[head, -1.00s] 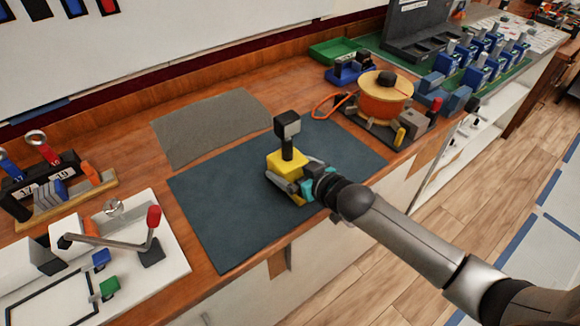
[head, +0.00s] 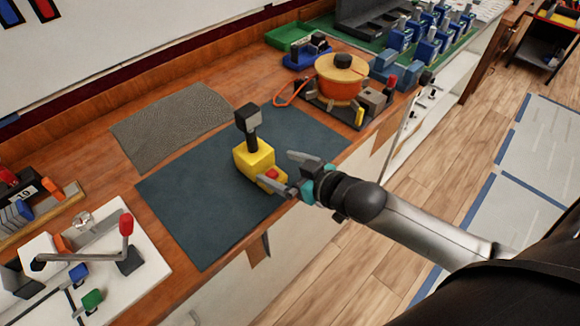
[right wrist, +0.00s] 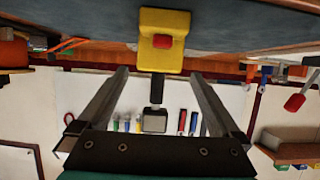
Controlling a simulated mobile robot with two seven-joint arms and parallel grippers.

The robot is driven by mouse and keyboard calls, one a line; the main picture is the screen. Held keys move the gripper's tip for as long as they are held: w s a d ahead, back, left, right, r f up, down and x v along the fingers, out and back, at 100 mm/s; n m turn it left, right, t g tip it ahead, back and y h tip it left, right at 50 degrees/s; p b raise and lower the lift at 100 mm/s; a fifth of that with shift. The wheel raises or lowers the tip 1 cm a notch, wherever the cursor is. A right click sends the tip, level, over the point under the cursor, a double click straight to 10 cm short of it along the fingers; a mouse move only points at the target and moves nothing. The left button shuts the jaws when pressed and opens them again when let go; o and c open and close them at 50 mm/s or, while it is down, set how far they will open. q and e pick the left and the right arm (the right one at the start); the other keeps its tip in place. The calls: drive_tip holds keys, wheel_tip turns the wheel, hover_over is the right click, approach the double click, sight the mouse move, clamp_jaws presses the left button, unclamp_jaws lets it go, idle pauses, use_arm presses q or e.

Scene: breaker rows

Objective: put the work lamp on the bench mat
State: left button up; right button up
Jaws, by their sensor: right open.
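The work lamp has a yellow base (head: 254,160) with a red button, a dark post and a grey square head (head: 247,116). It stands upright on the dark blue-green bench mat (head: 205,210), near the mat's middle. My right gripper (head: 282,173) is open at the lamp's right side, its fingers pointing toward the base. In the right wrist view the lamp (right wrist: 165,38) appears upside down, beyond and between the two spread fingers (right wrist: 157,85), with nothing held. My left gripper is in neither view.
A grey textured mat (head: 170,125) lies behind the bench mat. An orange round device (head: 340,80) and a green tray (head: 289,35) stand at the back right. A white board with a red-knobbed lever (head: 126,224) is at the front left.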

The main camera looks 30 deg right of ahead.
drive_tip(key=shift+v, duration=1.35)
